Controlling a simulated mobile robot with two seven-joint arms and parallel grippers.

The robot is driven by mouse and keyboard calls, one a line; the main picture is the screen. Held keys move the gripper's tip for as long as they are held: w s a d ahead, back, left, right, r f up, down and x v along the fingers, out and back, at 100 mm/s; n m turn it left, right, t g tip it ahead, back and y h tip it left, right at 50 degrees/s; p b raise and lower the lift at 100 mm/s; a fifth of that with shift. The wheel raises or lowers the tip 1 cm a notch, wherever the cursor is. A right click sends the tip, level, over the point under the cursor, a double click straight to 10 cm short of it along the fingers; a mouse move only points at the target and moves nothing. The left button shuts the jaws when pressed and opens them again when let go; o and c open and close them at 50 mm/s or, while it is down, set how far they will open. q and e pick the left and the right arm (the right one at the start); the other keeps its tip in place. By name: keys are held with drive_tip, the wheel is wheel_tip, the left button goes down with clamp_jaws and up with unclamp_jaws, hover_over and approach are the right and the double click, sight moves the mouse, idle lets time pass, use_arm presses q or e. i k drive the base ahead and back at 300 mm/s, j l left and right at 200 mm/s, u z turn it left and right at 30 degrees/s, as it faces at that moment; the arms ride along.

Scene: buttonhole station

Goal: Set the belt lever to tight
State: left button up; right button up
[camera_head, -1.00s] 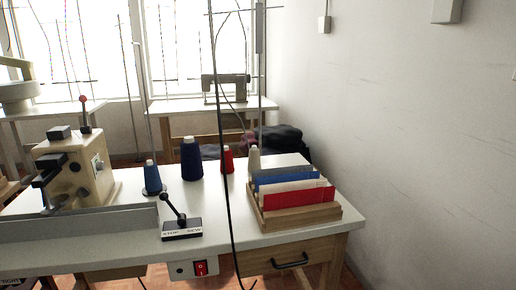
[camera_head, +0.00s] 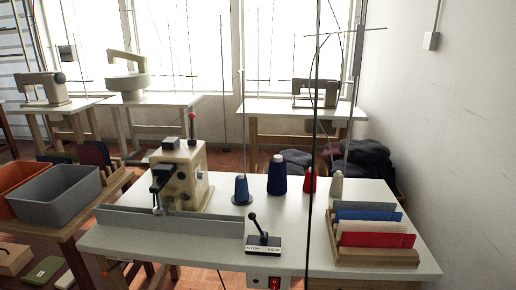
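A cream buttonhole machine (camera_head: 187,178) stands on the white table, left of its middle. A thin lever with a red knob (camera_head: 192,116) stands upright on top of it. A second lever (camera_head: 257,226) with a black knob rises from a small labelled base (camera_head: 263,247) at the table's front; it tilts to the left. The label seems to read STOP and SEW. I see no label for the belt lever, so I cannot tell which one it is. Neither of my grippers shows.
The white table (camera_head: 215,257) also holds thread cones (camera_head: 277,177) and a wooden rack (camera_head: 376,255) of coloured cards. A low grey guard (camera_head: 170,222) runs along the front left. A grey bin (camera_head: 55,192) stands on a side table at left. A red switch (camera_head: 274,283) sits under the front edge.

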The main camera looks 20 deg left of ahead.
sight(104, 274)
drive_tip(key=u, duration=1.75)
drive_tip(key=i+j+z, duration=0.15)
drive_tip(key=z, duration=0.3)
drive_tip(key=i+j+z, duration=0.15)
drive_tip(key=z, duration=0.3)
drive_tip(key=i+j+z, duration=0.15)
drive_tip(key=j, duration=0.25)
drive_tip(key=i+j+z, duration=0.15)
drive_tip(key=j, duration=0.25)
drive_tip(key=i+j, duration=0.1)
drive_tip(key=j, duration=0.35)
drive_tip(key=i+j, duration=0.1)
drive_tip(key=j, duration=0.35)
